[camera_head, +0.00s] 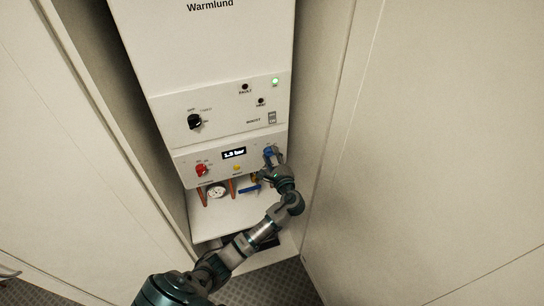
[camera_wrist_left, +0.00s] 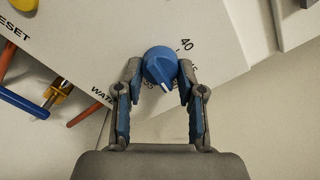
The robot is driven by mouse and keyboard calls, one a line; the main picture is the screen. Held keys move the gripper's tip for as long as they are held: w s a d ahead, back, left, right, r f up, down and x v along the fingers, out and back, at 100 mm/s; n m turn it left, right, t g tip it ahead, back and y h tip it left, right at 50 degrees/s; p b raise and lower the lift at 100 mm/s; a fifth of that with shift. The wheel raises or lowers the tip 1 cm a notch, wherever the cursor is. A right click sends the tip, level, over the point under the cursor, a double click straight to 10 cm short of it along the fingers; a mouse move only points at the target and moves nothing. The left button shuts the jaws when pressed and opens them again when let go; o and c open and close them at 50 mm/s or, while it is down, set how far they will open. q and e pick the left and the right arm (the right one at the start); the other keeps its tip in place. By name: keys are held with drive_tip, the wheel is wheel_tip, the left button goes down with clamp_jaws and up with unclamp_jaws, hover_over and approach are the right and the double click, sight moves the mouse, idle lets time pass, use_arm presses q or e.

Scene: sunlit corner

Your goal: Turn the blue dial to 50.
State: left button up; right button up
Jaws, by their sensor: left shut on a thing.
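The blue dial (camera_head: 268,152) sits at the right end of the boiler's lower panel. In the left wrist view the dial (camera_wrist_left: 160,65) is a round blue knob with a raised grip and a white pointer mark at its lower edge. The number 40 shows to its upper right; other numbers around it are partly hidden, so I cannot read the exact setting. My left gripper (camera_head: 273,163) is at the dial, and in the left wrist view its two fingers (camera_wrist_left: 160,72) are shut on the dial from both sides. My right gripper is not in view.
On the white Warmlund boiler (camera_head: 205,50) are a black knob (camera_head: 195,121), a red knob (camera_head: 201,170), a display (camera_head: 233,153) and a yellow button (camera_head: 237,168). Below are a gauge (camera_head: 217,190) and a blue-handled valve (camera_head: 249,189). Cabinet walls stand close on both sides.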

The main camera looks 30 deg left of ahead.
use_arm(q)
drive_tip(key=shift+s+f, duration=0.1)
drive_tip(key=shift+f, duration=0.15)
drive_tip(key=o, duration=1)
drive_tip(key=shift+o, duration=0.7)
drive_tip(key=shift+s+r, duration=0.1)
drive_tip(key=shift+r, duration=0.1)
drive_tip(key=v, duration=1.2)
drive_tip(key=shift+f, duration=0.1)
